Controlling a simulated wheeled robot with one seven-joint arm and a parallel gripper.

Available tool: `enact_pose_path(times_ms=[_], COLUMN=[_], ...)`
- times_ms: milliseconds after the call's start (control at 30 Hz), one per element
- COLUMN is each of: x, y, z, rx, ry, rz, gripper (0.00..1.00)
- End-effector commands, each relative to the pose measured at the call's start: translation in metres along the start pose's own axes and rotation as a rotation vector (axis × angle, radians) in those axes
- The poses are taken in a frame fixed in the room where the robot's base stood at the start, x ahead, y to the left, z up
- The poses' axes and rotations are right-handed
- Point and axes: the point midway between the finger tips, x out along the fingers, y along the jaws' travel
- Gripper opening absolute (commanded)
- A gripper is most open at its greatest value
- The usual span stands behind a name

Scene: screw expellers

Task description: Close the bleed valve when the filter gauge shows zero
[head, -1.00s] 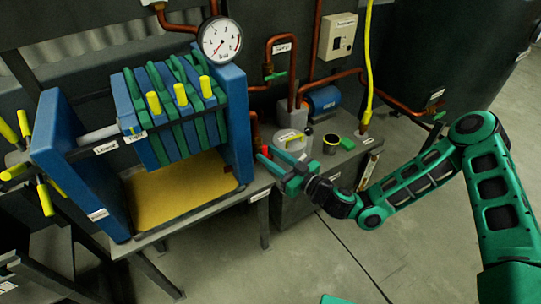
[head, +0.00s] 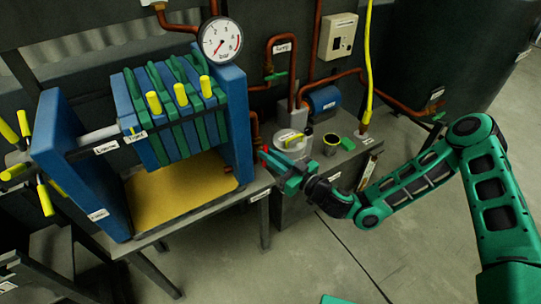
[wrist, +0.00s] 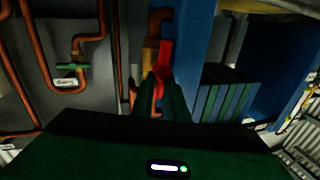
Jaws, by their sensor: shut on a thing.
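The filter gauge (head: 221,39) is a round white dial above the blue filter press (head: 236,125). Its red needle seems to point to the lower left, near the start of the scale; the exact reading is too small to tell. The bleed valve's red handle (wrist: 162,62) sits by a copper pipe (wrist: 151,50) at the press's right end. My gripper (head: 276,166) is at that handle, and in the wrist view my gripper (wrist: 166,92) is shut on it. The fingers hide part of the handle, and the valve body is mostly hidden.
Copper pipes run behind. The floor (head: 330,255) in front is clear.

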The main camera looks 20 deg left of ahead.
Motion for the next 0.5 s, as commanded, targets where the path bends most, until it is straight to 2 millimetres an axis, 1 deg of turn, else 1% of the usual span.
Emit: enact_pose_path(times_ms=[167, 500], x=[-0.0006, -0.0018], y=[0.0046, 0.0093], z=[0.0017, 0.0051], rx=[0.114, 0.419], ry=[0.031, 0.114], rz=[0.006, 0.006], gripper=[0.00, 0.00])
